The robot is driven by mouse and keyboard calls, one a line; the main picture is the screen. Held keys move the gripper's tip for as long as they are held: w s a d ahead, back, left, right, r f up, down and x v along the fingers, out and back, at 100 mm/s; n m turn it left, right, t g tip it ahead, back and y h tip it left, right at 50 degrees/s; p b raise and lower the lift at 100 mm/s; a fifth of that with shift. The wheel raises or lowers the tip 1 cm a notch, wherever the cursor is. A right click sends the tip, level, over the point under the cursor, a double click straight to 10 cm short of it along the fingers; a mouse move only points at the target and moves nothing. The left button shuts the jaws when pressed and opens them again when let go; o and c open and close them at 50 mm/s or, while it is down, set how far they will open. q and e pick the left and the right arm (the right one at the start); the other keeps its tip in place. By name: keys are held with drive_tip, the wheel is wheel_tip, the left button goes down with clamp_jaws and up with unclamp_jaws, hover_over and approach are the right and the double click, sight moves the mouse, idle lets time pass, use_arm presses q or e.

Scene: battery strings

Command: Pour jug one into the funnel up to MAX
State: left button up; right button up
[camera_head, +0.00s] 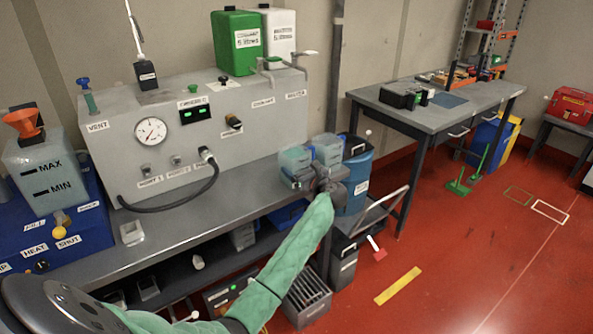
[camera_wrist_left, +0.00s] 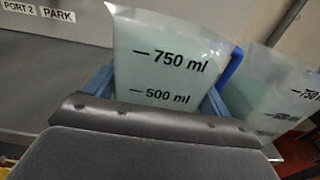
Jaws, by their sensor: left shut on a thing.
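The orange funnel (camera_head: 22,122) sits on top of a translucent tank (camera_head: 45,178) marked MAX and MIN, at the far left. Two clear graduated jugs stand side by side near the bench's right end. The left jug (camera_head: 294,158) also fills the middle of the left wrist view (camera_wrist_left: 165,62), upright, with 750 ml and 500 ml marks. The other jug (camera_head: 328,149) shows at the right of the wrist view (camera_wrist_left: 270,90). My left gripper (camera_head: 312,175) is shut on the left jug. Which jug is numbered one cannot be read. My right gripper is out of view.
A blue drum (camera_head: 358,185) is beyond the jugs. Green and white canisters (camera_head: 238,42) stand on the console.

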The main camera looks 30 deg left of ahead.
sight(302, 160)
use_arm(q)
drive_tip(key=shift+r+p, duration=0.4)
drive_tip(key=shift+r, duration=1.7)
